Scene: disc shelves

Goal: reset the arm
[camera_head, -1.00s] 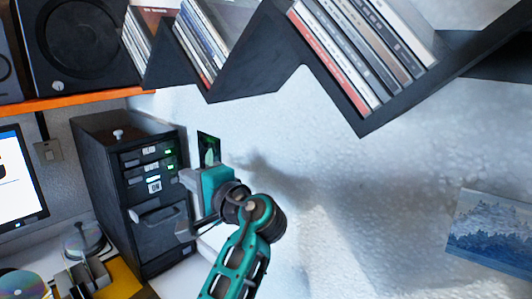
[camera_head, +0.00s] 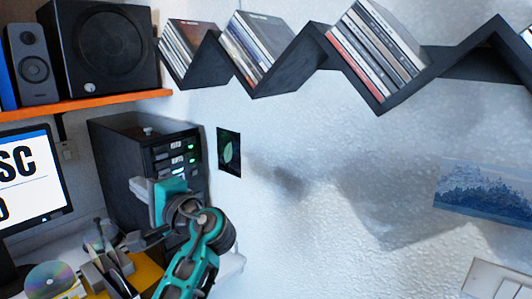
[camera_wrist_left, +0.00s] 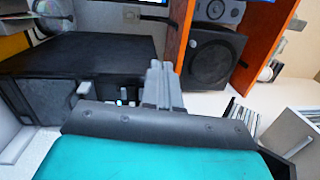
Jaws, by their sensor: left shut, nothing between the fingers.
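My left gripper (camera_head: 138,191), a teal hand with light grey fingers, is in front of the black tower (camera_head: 112,150) and points left. In the left wrist view its two grey fingers (camera_wrist_left: 160,84) are together with nothing between them. The black tower also shows in that view (camera_wrist_left: 75,52), partly behind the hand. My teal left arm comes up from the bottom of the head view. My right gripper is not in view.
A zigzag shelf (camera_head: 262,88) with disc cases hangs on the wall above. An orange shelf (camera_head: 80,106) holds a black speaker (camera_head: 103,45). A monitor (camera_head: 30,180) stands at left. A disc (camera_head: 50,280) lies on the desk.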

